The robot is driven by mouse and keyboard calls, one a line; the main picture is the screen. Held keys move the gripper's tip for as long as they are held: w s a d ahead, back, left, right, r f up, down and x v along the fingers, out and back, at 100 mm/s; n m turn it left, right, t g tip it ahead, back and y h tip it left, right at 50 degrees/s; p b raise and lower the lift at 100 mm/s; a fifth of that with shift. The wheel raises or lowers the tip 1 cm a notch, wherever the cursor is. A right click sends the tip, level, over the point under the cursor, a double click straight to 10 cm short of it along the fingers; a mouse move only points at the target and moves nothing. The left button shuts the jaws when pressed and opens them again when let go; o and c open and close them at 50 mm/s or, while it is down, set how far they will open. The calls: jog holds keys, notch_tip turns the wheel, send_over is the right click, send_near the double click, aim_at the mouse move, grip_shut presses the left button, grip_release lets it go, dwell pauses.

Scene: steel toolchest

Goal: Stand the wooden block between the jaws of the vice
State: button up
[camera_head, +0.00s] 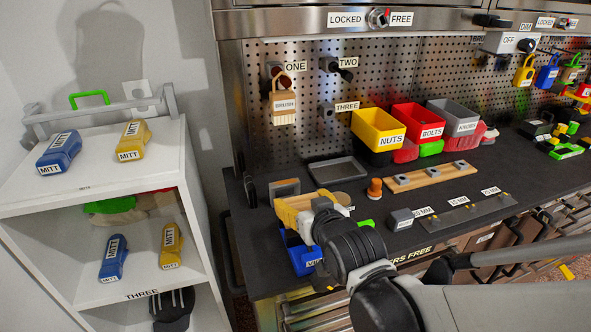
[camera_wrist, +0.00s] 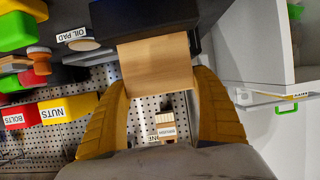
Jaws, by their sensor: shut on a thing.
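My gripper (camera_head: 302,207) is at the front left of the dark bench, above the blue vice (camera_head: 301,256). Its yellow fingers are shut on the pale wooden block (camera_wrist: 156,66), which sits between the fingertips in the wrist view. The far end of the block meets the edge of a dark body (camera_wrist: 145,22) in that view; I cannot tell whether they touch. In the head view I cannot separate the block from the fingers. My gripper and wrist hide much of the vice and the gap between its jaws.
A grey block-like part (camera_head: 285,188) stands just behind my gripper. A grey tray (camera_head: 337,171), an orange knob (camera_head: 375,188) and a wooden strip (camera_head: 431,177) lie nearby. Yellow (camera_head: 378,129), red and grey bins stand behind. A white shelf (camera_head: 190,205) is at left.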

jog(key=shift+f+b, duration=0.5)
jog(key=shift+f, duration=0.75)
jog(key=shift+f, duration=0.25)
jog(key=o, duration=1.2)
jog(key=shift+r, duration=0.1)
jog(key=shift+o, duration=0.2)
